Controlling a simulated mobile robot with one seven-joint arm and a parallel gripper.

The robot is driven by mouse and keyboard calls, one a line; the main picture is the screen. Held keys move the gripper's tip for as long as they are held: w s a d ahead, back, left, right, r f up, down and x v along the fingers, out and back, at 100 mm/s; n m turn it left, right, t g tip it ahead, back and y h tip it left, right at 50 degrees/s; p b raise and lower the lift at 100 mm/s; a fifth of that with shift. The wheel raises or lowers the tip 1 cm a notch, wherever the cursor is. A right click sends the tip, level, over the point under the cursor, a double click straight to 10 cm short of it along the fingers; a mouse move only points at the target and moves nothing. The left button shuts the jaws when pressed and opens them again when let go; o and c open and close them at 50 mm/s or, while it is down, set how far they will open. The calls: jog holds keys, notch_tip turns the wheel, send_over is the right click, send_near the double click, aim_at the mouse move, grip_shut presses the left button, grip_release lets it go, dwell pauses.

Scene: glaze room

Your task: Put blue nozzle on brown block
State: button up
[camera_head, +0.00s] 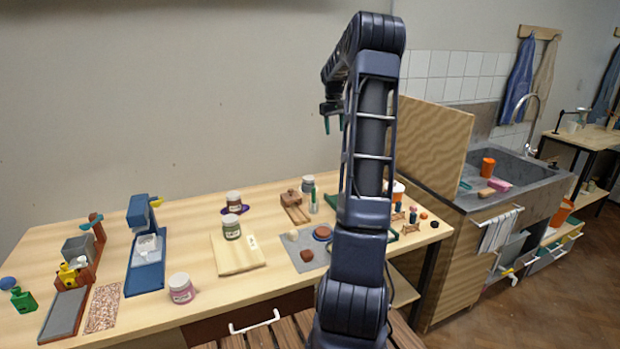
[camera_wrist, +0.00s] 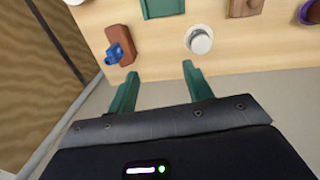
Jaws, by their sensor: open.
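My gripper (camera_head: 334,124) is raised high above the back of the worktable, near the wall, with its green fingers pointing down. In the wrist view its two fingers (camera_wrist: 155,88) are wide apart with nothing between them. A reddish-brown block (camera_wrist: 122,40) lies on the table beyond the left finger. A small blue piece (camera_wrist: 115,53), which looks like the blue nozzle, overlaps the block's near left side; I cannot tell whether it rests on the block or beside it. In the head view I cannot make out this pair; my arm covers that part of the table.
A white-lidded jar (camera_wrist: 199,40) stands right of the block, with a green object (camera_wrist: 160,7) and a wooden piece (camera_wrist: 245,7) beyond. A wooden panel (camera_head: 432,140) borders the table's right end. A blue stand (camera_head: 147,250) and several jars occupy the left half.

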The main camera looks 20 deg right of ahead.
jog(key=s+a+r+t, duration=0.1)
jog(key=s+a+r, duration=0.3)
jog(key=s+a, duration=0.55)
jog(key=s+a+r+t, duration=0.1)
jog(key=s+a+r, duration=0.3)
jog(key=s+a, duration=0.6)
jog(key=s+a+f, duration=0.2)
jog(key=s+a, duration=0.1)
jog(key=s, duration=0.5)
jog(key=s+a+f+t, duration=0.1)
jog(key=s+a+f, duration=0.1)
jog(key=s+a, duration=0.2)
jog(key=s+a+f+t+y, duration=0.1)
jog(key=s+a+f, duration=0.1)
jog(key=s, duration=0.9)
jog(key=shift+s+a+f+m, duration=0.15)
jog(key=shift+s+a+m, duration=0.15)
jog(key=shift+a, duration=0.55)
